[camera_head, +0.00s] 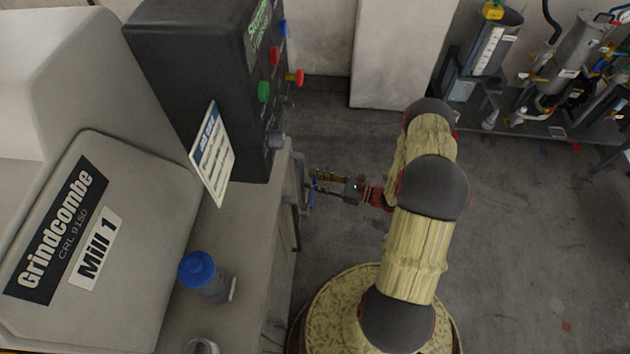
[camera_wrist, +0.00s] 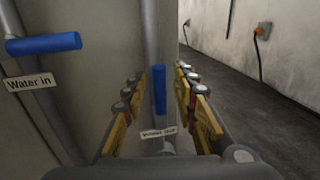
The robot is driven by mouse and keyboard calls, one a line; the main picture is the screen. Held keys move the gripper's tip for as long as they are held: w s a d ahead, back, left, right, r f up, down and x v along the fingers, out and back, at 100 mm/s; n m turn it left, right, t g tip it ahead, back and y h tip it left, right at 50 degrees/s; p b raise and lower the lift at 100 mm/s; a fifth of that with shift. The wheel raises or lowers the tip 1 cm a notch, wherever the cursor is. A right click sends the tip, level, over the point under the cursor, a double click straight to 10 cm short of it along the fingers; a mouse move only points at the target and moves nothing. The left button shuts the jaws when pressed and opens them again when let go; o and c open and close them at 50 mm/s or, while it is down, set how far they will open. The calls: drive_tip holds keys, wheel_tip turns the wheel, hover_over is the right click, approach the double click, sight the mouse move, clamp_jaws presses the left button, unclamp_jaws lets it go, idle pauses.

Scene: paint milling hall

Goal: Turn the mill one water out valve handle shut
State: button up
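The water out valve handle (camera_wrist: 159,90) is a blue lever, upright in the wrist view, above a tag reading "Water out" (camera_wrist: 158,133). My gripper (camera_wrist: 159,77) is open and empty, with one yellow-and-black finger on each side of the handle in the picture. I cannot tell whether the fingertips reach as far as the handle, and no contact shows. In the head view my gripper (camera_head: 322,182) points left at the side of Mill 1 (camera_head: 120,200), close to a small bit of blue there.
The blue water in handle (camera_wrist: 43,43) lies level at upper left, with its tag (camera_wrist: 30,83) below. Grey pipes run up the mill's side. A dark control box (camera_head: 190,60) stands above my gripper in the head view. A blue-lidded jar (camera_head: 203,275) sits on the mill's ledge.

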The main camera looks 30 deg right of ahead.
drive_tip(key=shift+c, duration=0.5)
clamp_jaws()
idle(0.3)
